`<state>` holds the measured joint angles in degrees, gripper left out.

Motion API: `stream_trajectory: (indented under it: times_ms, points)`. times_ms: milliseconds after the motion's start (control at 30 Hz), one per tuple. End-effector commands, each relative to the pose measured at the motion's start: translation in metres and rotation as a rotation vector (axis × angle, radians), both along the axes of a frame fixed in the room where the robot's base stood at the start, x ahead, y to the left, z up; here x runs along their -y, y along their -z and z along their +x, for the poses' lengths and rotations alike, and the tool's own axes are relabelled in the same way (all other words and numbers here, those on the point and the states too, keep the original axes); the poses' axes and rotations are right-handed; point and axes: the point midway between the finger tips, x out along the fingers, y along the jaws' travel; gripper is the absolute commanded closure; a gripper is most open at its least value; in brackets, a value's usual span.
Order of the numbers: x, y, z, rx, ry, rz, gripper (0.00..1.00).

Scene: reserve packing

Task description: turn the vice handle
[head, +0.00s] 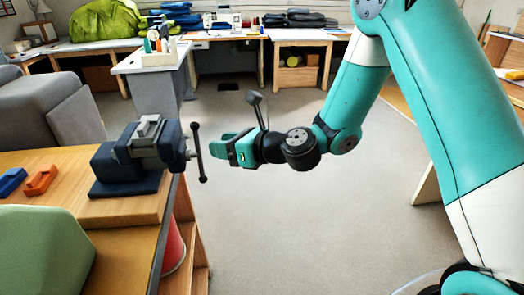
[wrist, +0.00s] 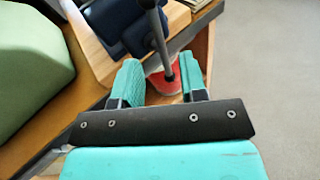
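The vice (head: 130,158) is dark blue-black with a grey jaw part and stands at the right end of the wooden bench. Its handle (head: 198,142) is a thin dark bar with ball ends, nearly upright on the side facing my gripper. My gripper (head: 218,146) is open and empty just right of the handle, with its teal fingers pointing at it. A small gap shows between them in the head view. In the wrist view the handle (wrist: 158,35) lines up between the two fingers, its ball end near the middle; contact is not visible. Part of the vice (wrist: 128,28) shows behind it.
An orange block (head: 41,180) and a blue block (head: 11,181) lie on the bench (head: 130,212) left of the vice. A green rounded object (head: 40,255) is in front. A red bucket (head: 174,250) sits below the bench end. The floor to the right is clear.

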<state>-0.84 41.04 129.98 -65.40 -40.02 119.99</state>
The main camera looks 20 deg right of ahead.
Motion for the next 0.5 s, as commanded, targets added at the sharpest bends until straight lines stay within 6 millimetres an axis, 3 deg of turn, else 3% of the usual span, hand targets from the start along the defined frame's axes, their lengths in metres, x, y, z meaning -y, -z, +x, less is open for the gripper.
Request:
stream_trajectory:
  times_ms: [300, 500]
  points:
    - [0.062, -0.016, -0.056, 0.000, 0.011, 0.001, 0.61]
    - [0.069, -0.015, -0.062, 0.019, -0.008, 0.005, 0.61]
